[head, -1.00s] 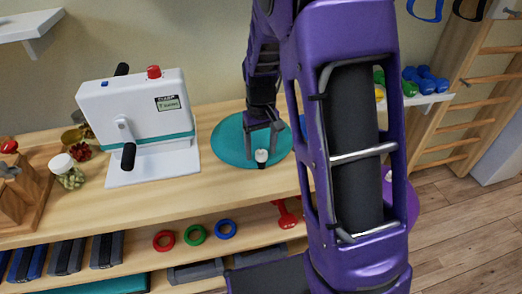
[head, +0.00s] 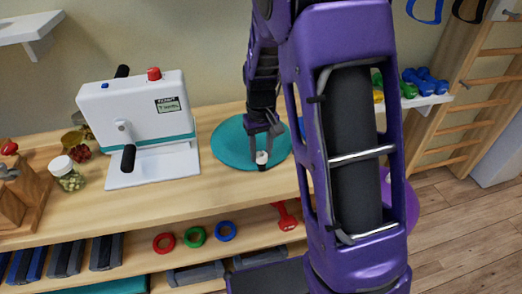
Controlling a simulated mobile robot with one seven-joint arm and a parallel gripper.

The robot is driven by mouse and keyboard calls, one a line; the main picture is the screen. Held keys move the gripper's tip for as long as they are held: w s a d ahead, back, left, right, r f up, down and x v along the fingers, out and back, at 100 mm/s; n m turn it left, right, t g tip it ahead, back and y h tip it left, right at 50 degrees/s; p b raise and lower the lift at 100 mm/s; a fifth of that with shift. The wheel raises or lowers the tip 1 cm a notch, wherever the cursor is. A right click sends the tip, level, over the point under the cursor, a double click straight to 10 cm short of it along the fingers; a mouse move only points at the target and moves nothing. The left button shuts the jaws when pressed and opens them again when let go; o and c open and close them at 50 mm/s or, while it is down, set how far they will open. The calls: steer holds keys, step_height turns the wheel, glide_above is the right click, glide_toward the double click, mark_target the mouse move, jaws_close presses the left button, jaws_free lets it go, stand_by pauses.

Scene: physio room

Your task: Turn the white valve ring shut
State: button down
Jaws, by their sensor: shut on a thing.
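The white valve ring (head: 262,157) is a small pale piece with a dark part just below it, at the front part of a round teal cushion (head: 231,148) on the wooden bench. My gripper (head: 263,150) points down over the cushion. Its fingers are shut on the white valve ring, one on each side. How far the ring is turned is too small to tell.
A white hand-crank device (head: 142,110) stands left of the cushion. A lidded jar (head: 67,176) and a wooden block stand (head: 18,200) are farther left. The bench front (head: 190,195) is clear. Coloured rings (head: 195,236) and a red dumbbell (head: 286,217) lie on the shelf below.

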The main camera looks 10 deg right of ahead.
steer(key=m+p, duration=0.2)
steer(key=m, duration=0.2)
steer(key=shift+r, duration=0.15)
steer(key=m+p, duration=0.2)
steer(key=m, duration=0.2)
steer(key=shift+d+m, duration=0.1)
steer(key=shift+m, duration=0.3)
stand_by(0.5)
steer(key=shift+c, duration=2.3)
jaws_free()
steer(key=shift+f, duration=0.2)
